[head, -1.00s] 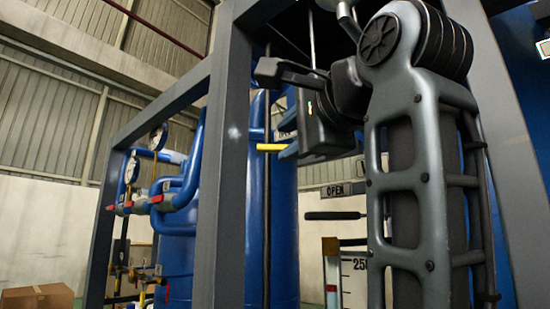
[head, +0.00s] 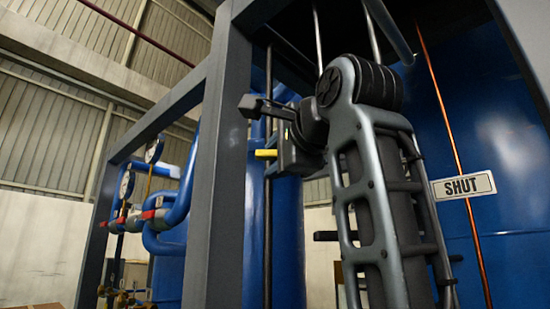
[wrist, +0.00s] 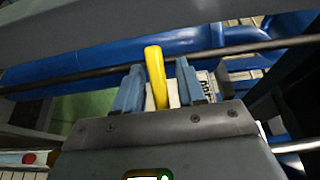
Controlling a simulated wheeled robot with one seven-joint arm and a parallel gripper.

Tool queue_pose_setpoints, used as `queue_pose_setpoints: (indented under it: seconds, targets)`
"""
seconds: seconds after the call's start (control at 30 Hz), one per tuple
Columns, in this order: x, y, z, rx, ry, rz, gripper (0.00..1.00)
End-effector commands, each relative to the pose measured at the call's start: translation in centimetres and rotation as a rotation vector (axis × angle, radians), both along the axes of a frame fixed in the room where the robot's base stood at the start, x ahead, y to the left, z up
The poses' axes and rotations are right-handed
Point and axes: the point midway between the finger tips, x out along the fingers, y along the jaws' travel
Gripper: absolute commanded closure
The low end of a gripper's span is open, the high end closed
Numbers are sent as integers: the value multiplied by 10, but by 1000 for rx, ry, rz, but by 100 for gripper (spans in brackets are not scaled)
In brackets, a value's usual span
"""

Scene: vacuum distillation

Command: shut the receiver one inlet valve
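The valve's handle is a short yellow lever (wrist: 155,68). In the wrist view it stands between the two blue fingers of my gripper (wrist: 157,88), with pale pads close against both its sides, and its rounded end reaches past the fingertips. My gripper looks shut on it. In the head view the yellow end (head: 266,154) pokes out to the left of my gripper (head: 284,152), beside a thin dark vertical pipe (head: 268,215). The valve body is hidden behind my gripper and arm. An OPEN sign (wrist: 207,86) shows partly, just right of the fingers in the wrist view.
A grey frame post (head: 222,165) stands close left of my gripper. Gauges (head: 153,150) and blue pipes (head: 178,205) stand at left.

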Motion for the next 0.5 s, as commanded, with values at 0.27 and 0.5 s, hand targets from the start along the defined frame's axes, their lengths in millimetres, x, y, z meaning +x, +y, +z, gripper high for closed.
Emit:
queue_pose_setpoints:
  seconds: [0.27, 0.5]
  targets:
    - [5, 3, 0, 0, 0, 0, 61]
    - [5, 3, 0, 0, 0, 0, 75]
